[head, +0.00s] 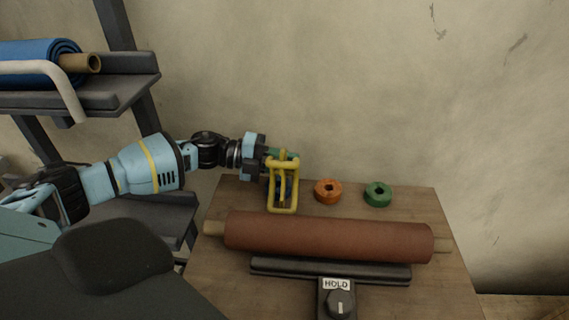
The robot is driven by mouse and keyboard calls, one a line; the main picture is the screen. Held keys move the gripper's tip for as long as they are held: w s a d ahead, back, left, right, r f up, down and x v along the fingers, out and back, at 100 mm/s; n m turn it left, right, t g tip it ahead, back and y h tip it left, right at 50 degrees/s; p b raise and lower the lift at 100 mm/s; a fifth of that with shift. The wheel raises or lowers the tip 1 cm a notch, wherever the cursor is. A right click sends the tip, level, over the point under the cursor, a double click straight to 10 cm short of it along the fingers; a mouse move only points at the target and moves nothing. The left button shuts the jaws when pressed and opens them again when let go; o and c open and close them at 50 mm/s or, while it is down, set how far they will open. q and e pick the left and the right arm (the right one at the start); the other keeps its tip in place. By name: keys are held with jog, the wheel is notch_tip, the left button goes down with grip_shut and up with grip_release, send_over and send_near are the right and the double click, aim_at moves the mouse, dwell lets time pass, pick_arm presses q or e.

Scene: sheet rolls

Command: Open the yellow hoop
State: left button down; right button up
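The yellow hoop (271,194) is a narrow, upright, rectangular loop at the back left of the wooden table, behind the left end of the brown-red roll (330,236). My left gripper (278,160) reaches in from the left at the hoop's top. Its fingers overlap the hoop's upper bar in the picture. The fingertips are partly hidden by the hoop, so I cannot tell whether they grip it. My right gripper is not in view.
An orange ring (328,191) and a green ring (378,194) lie behind the roll. A black bar (330,271) with a dial (340,304) labelled HOLD is in front. A dark shelf (119,92) holding a blue roll (33,58) stands left. The table's (455,285) front right is clear.

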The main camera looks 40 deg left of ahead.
pick_arm(q)
jog(key=shift+s+d+r+m+p, duration=0.2)
jog(key=shift+s+r+m, duration=0.1)
jog(key=shift+r+m, duration=0.2)
jog(key=shift+s+d+r+m+p, duration=0.15)
jog(key=shift+s+r+m, duration=0.1)
jog(key=shift+r+m, duration=0.25)
jog(key=shift+f, duration=0.1)
jog(key=c, duration=1.1)
grip_release()
jog(key=shift+b+v, duration=0.5)
jog(key=shift+v, duration=3.45)
jog(key=shift+s+d, duration=0.1)
jog(key=shift+d, duration=0.05)
